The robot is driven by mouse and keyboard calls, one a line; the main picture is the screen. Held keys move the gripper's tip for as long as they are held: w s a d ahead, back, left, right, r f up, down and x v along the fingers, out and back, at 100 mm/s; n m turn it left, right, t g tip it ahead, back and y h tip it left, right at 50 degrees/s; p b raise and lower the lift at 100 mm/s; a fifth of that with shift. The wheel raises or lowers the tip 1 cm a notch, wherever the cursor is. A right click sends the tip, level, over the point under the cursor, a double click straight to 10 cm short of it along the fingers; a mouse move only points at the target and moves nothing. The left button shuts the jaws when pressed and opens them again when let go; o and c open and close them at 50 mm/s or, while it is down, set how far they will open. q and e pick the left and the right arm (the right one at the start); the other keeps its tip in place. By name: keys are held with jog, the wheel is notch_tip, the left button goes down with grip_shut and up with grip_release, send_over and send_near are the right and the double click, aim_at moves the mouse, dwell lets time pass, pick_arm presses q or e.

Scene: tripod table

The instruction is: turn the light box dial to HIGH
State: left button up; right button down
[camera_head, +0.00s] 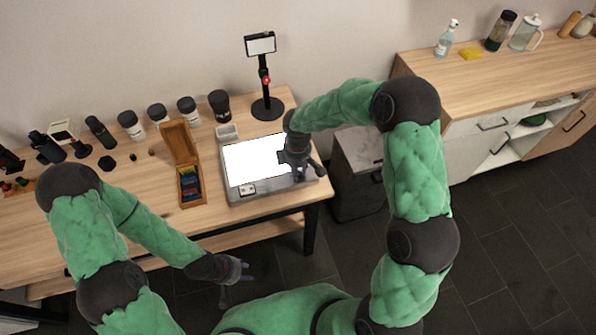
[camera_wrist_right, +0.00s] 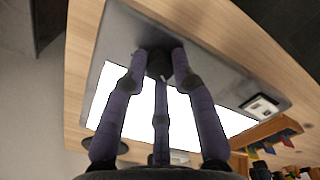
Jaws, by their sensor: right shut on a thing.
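The light box (camera_head: 268,196) is a grey slab with a bright white panel, lying on the wooden table near its right end. My right gripper (camera_head: 306,172) is over its right part, fingers pointing down. In the right wrist view, the fingers of my right gripper (camera_wrist_right: 159,62) are closed around the dark round dial (camera_wrist_right: 158,68) on the grey border of the light box (camera_wrist_right: 118,52). The dial's pointer and markings cannot be read, and the gripper hides the dial in the head view. My left gripper (camera_head: 238,270) is open and empty, in front of the table, away from the light box.
A small white plate with dark marks (camera_head: 248,189) is at the box's front left corner. An open wooden box (camera_head: 181,148) with coloured pieces stands left of it. A black stand (camera_head: 267,108) and several dark jars are behind. A grey cabinet (camera_head: 358,172) stands to the right.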

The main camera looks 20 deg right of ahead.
jog(key=m, duration=0.3)
jog(key=shift+a+m+b, duration=0.15)
jog(key=shift+m+b, duration=0.15)
jog(key=shift+m, duration=0.1)
jog(key=m, duration=0.3)
jog(key=shift+m+b, duration=0.3)
jog(key=shift+b, duration=0.1)
jog(key=m, duration=0.3)
jog(key=shift+w+m+b, duration=0.15)
jog(key=shift+m+b, duration=0.15)
jog(key=shift+b, duration=0.05)
jog(key=m, duration=0.3)
jog(key=shift+m+b, duration=0.3)
jog(key=shift+b, duration=0.05)
jog(key=m+b, duration=0.1)
jog(key=m, duration=0.4)
jog(key=shift+r, duration=0.1)
jog(key=shift+d+m+b, duration=0.15)
jog(key=shift+m+b, duration=0.05)
jog(key=shift+m, duration=0.85)
jog(key=shift+d+m+b, duration=0.1)
jog(key=shift+m+b, duration=0.05)
jog(key=shift+m, duration=0.9)
jog(key=shift+w+r, duration=0.1)
jog(key=c, duration=1)
grip_release()
jog(key=shift+d, duration=0.1)
